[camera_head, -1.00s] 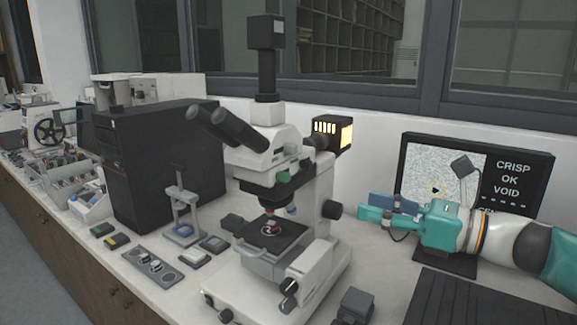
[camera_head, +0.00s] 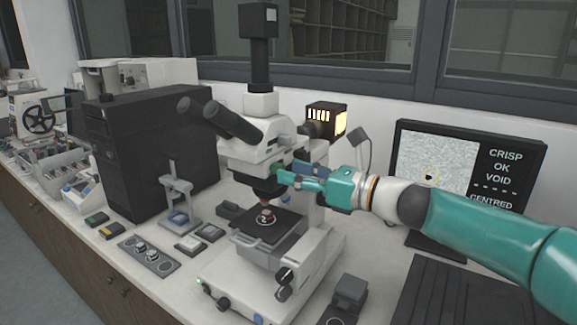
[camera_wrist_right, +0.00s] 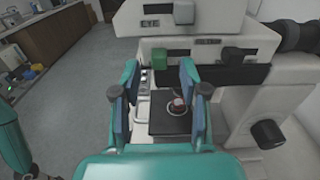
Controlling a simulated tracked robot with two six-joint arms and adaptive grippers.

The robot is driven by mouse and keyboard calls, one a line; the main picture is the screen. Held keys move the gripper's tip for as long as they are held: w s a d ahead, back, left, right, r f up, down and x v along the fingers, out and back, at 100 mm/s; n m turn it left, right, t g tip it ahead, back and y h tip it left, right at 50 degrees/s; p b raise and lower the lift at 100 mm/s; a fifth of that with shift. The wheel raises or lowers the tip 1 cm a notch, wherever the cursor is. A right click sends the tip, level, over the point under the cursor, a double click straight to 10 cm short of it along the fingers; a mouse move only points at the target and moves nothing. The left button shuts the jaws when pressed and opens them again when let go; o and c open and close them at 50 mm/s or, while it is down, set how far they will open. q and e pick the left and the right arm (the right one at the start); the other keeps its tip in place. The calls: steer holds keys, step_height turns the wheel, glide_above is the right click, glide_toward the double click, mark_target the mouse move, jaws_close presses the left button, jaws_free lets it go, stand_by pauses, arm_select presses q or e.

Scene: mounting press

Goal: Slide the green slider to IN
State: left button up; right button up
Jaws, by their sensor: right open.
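The green slider (camera_wrist_right: 159,59) is a small block on the white microscope head in the right wrist view, left of a dark slider (camera_wrist_right: 232,56). My right gripper (camera_wrist_right: 165,80) is open, its two blue-padded fingers apart and empty. The slider shows just beyond the gap between the fingertips, nearer the left finger; contact cannot be made out. In the head view, my right gripper (camera_head: 290,173) reaches in from the right to the microscope head (camera_head: 258,143), over the stage, and partly hides the slider area. The slider's label is too small to read. My left gripper is not seen.
The stage (camera_head: 268,235) with a small red-topped sample lies below the gripper. The eyepieces (camera_head: 230,121) and lit lamp housing (camera_head: 325,119) stand above. A monitor (camera_head: 435,165) reading CRISP OK VOID CENTRED stands at the right, behind my arm. A black computer case (camera_head: 150,150) stands at left.

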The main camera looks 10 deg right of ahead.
mark_target(278, 168)
steer(key=shift+x, duration=1.15)
jaws_close()
